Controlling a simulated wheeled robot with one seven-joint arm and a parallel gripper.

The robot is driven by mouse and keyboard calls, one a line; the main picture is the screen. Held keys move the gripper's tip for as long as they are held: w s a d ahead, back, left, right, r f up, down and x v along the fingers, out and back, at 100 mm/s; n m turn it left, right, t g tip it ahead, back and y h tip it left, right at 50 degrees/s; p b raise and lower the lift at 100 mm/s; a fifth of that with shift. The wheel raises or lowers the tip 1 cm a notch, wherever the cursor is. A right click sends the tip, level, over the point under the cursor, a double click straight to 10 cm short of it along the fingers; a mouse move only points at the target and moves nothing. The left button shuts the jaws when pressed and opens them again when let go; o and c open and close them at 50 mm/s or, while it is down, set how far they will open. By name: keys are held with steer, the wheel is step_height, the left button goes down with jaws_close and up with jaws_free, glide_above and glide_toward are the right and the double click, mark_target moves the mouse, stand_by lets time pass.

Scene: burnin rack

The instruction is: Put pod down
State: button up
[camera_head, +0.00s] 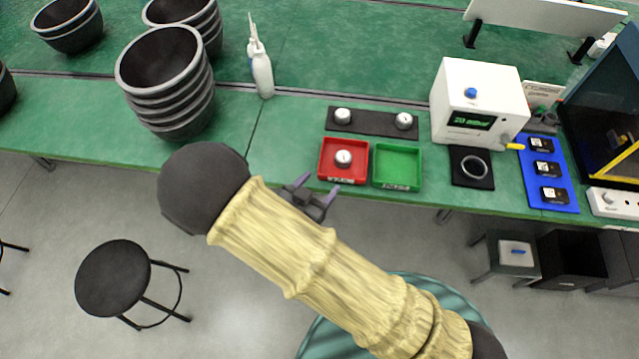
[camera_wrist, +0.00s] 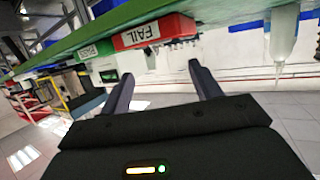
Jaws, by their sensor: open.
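A silver pod (camera_head: 343,158) sits inside the red tray (camera_head: 330,176). The red tray also shows at the table edge in the wrist view (camera_wrist: 150,34), where its label reads FAIL. Two more pods stand on the dark strip behind the trays, one at the left (camera_head: 342,115) and one at the right (camera_head: 403,121). The green tray (camera_head: 397,182) beside the red one is empty. My gripper (camera_head: 318,190) is open and empty, just in front of the red tray at the table's front edge. In the wrist view its two fingers (camera_wrist: 162,85) are spread with nothing between them.
A white box with a small screen (camera_head: 480,100) stands right of the trays, behind a black pad with a ring (camera_head: 473,168). A blue mat (camera_head: 545,190) holds black modules. Stacked bowls (camera_head: 165,80) and a white bottle (camera_head: 262,72) stand at the left. A stool (camera_head: 113,277) is on the floor.

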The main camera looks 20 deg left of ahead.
stand_by(0.5)
steer(key=w+d+g, duration=0.1)
steer(key=w, duration=0.1)
steer(key=w+d+r+g, duration=0.1)
steer(key=w, duration=0.1)
steer(key=w+d+g+y, duration=0.1)
steer(key=w+g, duration=0.1)
steer(key=shift+w+r+m, duration=0.3)
steer(key=shift+r, duration=0.05)
steer(key=d+r+n+g+y, duration=0.1)
steer(key=d+r+g, duration=0.3)
steer(key=d, duration=0.5)
steer(key=d+r+g+y, duration=0.2)
steer(key=d+r, duration=0.4)
steer(key=d, duration=0.3)
steer(key=s+d+r+g+h, duration=0.1)
steer(key=s+d, duration=0.2)
steer(key=d, duration=0.2)
steer(key=s+d+r+n, duration=0.1)
steer(key=s+d+r, duration=0.1)
steer(key=d, duration=0.4)
steer(key=shift+s+r+g+h, duration=0.3)
steer(key=shift+s+g+h, duration=0.1)
steer(key=shift+s, duration=0.5)
steer(key=shift+r+p, duration=0.55)
steer(key=shift+r, duration=0.05)
